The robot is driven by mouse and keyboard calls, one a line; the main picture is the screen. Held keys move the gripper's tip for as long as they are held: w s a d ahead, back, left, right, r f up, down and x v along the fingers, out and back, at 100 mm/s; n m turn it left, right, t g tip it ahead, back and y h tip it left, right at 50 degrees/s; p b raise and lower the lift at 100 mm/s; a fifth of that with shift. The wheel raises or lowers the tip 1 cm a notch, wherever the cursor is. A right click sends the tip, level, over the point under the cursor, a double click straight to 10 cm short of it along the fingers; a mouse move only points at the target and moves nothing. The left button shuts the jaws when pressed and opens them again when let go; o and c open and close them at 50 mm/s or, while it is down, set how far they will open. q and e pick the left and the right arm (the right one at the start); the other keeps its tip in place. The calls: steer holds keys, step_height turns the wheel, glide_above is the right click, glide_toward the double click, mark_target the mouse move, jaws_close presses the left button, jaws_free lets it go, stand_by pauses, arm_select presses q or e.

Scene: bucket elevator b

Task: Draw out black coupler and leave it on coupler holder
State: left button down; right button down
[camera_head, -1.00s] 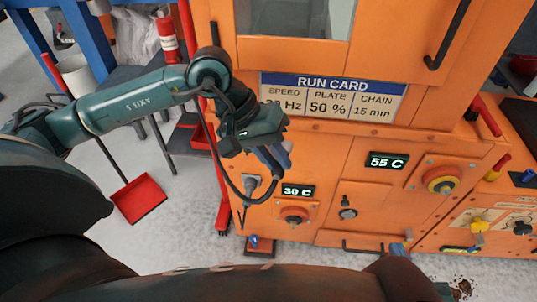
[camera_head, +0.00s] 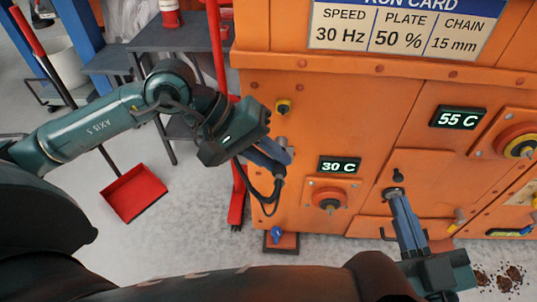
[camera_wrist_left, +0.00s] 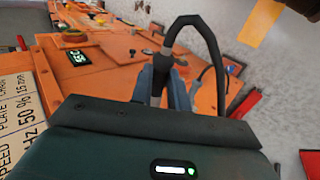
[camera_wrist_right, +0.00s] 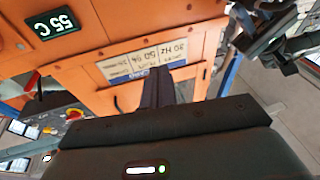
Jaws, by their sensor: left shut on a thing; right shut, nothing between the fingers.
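My left gripper (camera_head: 277,158) is shut on the black coupler (camera_head: 279,172) at the left part of the orange machine front. A black cable loops down from the coupler. In the left wrist view the coupler (camera_wrist_left: 157,78) stands between the fingers, with its cable arching over. I cannot tell whether the coupler still sits in its socket. My right gripper (camera_head: 397,195) is shut and empty, low in front of the panel, just below a dark latch knob (camera_head: 393,194). I cannot clearly identify the coupler holder.
A red dustpan (camera_head: 134,192) stands on the floor at left. Spilled granules (camera_head: 510,274) lie at lower right.

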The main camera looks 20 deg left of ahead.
mark_target(277, 140)
stand_by(0.3)
arm_select(q)
steer(key=shift+w+a+b, duration=0.2)
steer(key=shift+w+b, duration=0.1)
steer(key=shift+w, duration=0.45)
steer(key=shift+w+a+b, duration=0.2)
steer(key=shift+w+b, duration=0.15)
steer(key=shift+w, duration=0.45)
steer(key=shift+w+a+b, duration=0.2)
steer(key=shift+w+b, duration=0.1)
steer(key=shift+w, duration=0.45)
steer(key=shift+w+a, duration=0.15)
steer(key=shift+w, duration=0.35)
arm_select(e)
steer(key=shift+w+d+r+n+t+y, duration=0.1)
steer(key=shift+w+r+n+t+y, duration=0.15)
steer(key=shift+r, duration=0.2)
steer(key=shift+w+r+n+t+y, duration=0.1)
steer(key=shift+r+n+t+y, duration=0.15)
steer(key=shift+r+t, duration=0.15)
steer(key=shift+f, duration=0.1)
arm_select(q)
steer(key=shift+b, duration=0.5)
arm_select(e)
steer(key=shift+f, duration=0.35)
arm_select(q)
steer(key=shift+b, duration=0.35)
arm_select(e)
steer(key=shift+f, duration=0.45)
